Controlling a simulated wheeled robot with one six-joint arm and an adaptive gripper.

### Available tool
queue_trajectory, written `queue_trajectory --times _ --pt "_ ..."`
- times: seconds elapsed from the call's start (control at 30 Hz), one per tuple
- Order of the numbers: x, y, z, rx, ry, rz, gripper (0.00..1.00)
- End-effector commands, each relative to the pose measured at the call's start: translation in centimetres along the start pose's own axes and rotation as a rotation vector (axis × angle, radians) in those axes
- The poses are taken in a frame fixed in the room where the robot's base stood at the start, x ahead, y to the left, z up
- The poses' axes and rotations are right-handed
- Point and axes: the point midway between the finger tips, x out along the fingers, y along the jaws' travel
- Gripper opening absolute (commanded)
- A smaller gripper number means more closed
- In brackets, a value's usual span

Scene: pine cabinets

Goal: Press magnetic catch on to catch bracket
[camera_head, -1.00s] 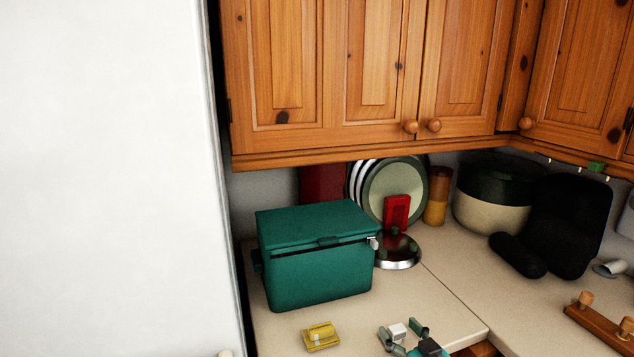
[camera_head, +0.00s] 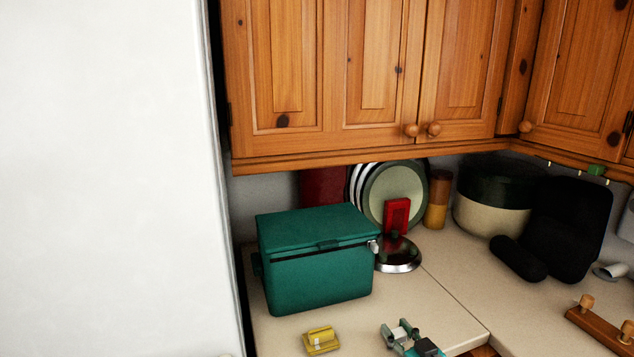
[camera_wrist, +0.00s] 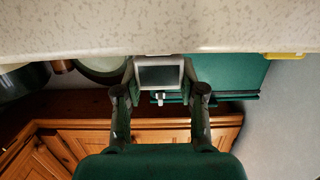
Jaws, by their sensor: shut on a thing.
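A small whitish block with a dark grey face, which looks like the magnetic catch (camera_wrist: 160,76), is between the fingertips of my gripper (camera_wrist: 160,91) in the wrist view. My gripper is shut on it. In the head view my gripper (camera_head: 401,333) is low in the picture, over the front of the counter, with the pale catch (camera_head: 399,332) partly hidden by the fingers. I cannot tell for sure which thing is the catch bracket. Candidates are a yellow block on a base (camera_head: 321,341), an upright red piece (camera_head: 396,216) and a small green piece under the right cabinet (camera_head: 596,169).
A teal lidded box (camera_head: 318,275) stands on the counter (camera_head: 450,295), left of my gripper. A shiny pot lid (camera_head: 398,259), a plate and a dark-topped pot (camera_head: 495,205) stand behind. Wooden cabinets (camera_head: 370,75) hang above.

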Motion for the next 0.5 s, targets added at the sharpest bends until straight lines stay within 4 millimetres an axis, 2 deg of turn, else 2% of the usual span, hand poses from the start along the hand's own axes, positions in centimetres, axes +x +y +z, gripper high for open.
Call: queue_trajectory --times 0.5 --pt "-0.2 -0.1 -1.9 -0.001 0.002 -0.001 0.0"
